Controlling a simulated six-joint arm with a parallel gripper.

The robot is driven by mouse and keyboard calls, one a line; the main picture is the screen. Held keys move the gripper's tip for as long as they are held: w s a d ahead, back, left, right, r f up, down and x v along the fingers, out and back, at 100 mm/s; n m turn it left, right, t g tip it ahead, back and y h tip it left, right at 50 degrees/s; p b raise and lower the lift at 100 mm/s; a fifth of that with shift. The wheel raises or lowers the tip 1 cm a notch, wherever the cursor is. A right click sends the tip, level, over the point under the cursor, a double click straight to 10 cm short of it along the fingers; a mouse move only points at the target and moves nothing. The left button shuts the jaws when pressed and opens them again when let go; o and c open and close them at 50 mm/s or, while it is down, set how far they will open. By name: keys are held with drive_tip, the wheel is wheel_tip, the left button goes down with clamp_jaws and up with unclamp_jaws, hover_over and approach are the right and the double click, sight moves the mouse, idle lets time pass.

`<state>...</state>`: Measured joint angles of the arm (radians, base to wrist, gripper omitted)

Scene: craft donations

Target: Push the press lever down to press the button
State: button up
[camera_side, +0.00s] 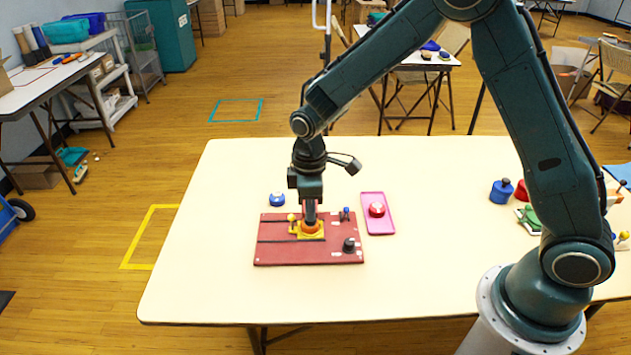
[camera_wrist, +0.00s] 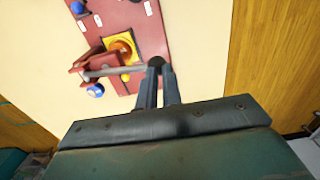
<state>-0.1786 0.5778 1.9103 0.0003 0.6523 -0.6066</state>
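The red board (camera_side: 272,252) lies on the cream table; it also shows in the wrist view (camera_wrist: 150,35). An orange button (camera_wrist: 121,49) sits on a yellow plate (camera_wrist: 111,43), and both show in the side view too. A grey press lever (camera_wrist: 115,71) runs from a red bracket (camera_wrist: 84,68) to a dark round end (camera_wrist: 157,62), crossing the picture beside the button. My gripper (camera_wrist: 158,67) points down, its fingertips at the lever's dark end; contact is unclear. The fingers look close together, with a narrow gap. In the side view my gripper (camera_side: 309,204) hides most of the lever.
The table's left and front are clear.

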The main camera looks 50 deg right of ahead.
drive_tip(key=shift+r, duration=0.1)
idle(0.4)
wheel_tip(320, 180, up, 8)
drive_tip(key=shift+r, duration=0.15)
idle(1.1)
drive_tip(key=shift+r, duration=0.1)
idle(0.5)
drive_tip(key=s+d+r+m+t, duration=0.3)
drive_tip(key=s+d+r+m, duration=0.15)
drive_tip(key=s+r, duration=0.7)
drive_tip(key=s+d+r+m+t, duration=0.2)
drive_tip(key=s+d+m, duration=0.1)
drive_tip(key=s, duration=1)
drive_tip(key=shift+s+d+m+t, duration=0.15)
drive_tip(key=shift+s+m+t, duration=0.2)
drive_tip(key=shift+m, duration=0.4)
drive_tip(key=shift+r, duration=0.1)
